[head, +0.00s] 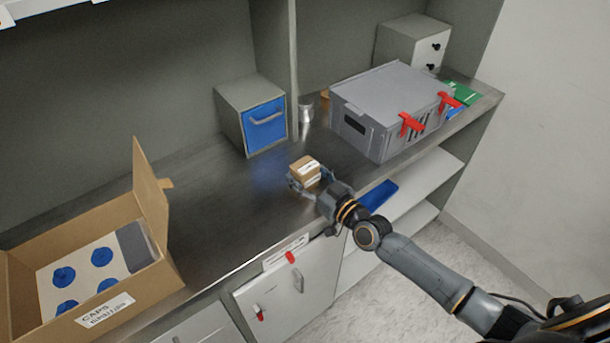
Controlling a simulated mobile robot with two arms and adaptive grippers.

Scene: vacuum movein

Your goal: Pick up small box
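The small box (304,167) is brown cardboard with white labels. It is on the metal counter, in the middle of the head view. My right gripper (304,180) reaches in from the lower right, with its fingers spread around the box, one on each side. I cannot tell whether the fingers touch the box. My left gripper is not in view.
A large open carton marked CAPS (108,311) stands at the left. A cabinet with a blue drawer (266,124) stands behind the small box. A grey case with red latches (378,97) stands at the right. Bare counter (215,205) lies left of the box.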

